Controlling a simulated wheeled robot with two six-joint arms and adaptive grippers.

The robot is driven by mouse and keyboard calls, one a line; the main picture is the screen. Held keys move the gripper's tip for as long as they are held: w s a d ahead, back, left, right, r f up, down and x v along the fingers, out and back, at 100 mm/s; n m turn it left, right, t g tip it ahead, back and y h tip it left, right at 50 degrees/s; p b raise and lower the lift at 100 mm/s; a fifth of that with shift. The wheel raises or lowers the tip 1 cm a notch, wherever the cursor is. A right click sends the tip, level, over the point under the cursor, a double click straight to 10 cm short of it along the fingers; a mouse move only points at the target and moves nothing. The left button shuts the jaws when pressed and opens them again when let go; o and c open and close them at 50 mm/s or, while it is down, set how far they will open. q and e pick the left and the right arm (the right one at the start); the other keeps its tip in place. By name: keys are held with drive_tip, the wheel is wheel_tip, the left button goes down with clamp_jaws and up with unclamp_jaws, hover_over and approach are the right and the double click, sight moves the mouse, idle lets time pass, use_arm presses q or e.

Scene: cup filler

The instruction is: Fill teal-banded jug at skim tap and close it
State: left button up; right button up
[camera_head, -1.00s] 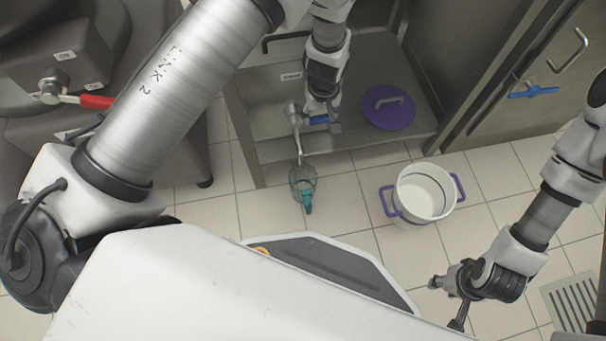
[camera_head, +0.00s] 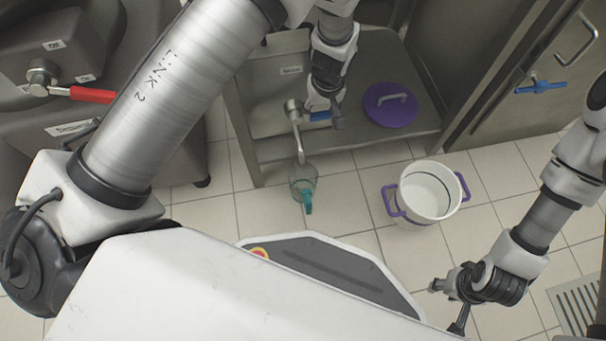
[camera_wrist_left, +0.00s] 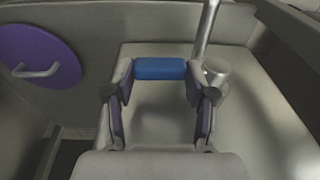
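The clear jug (camera_head: 301,179) with a teal handle (camera_head: 308,203) is below the spout of a metal tap (camera_head: 296,122) at the low grey unit. I cannot tell its fill level. The tap has a blue lever (camera_head: 320,116) pointing right in the head view. My left gripper (camera_head: 326,108) is at this lever. In the left wrist view, its fingers (camera_wrist_left: 159,86) are wide apart, with the blue lever (camera_wrist_left: 159,68) across the gap between their tips. Firm contact is not clear. My right gripper (camera_head: 448,303) is open and empty above the floor at right.
A white pot (camera_head: 427,192) with purple handles stands on the floor right of the jug. A purple lid (camera_head: 390,105) lies on the grey unit. A red-handled tap (camera_head: 75,93) is at left, and a blue handle (camera_head: 540,87) is at upper right.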

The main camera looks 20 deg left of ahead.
use_arm(q)
drive_tip(key=o, duration=0.4)
drive_tip(key=shift+f, duration=0.1)
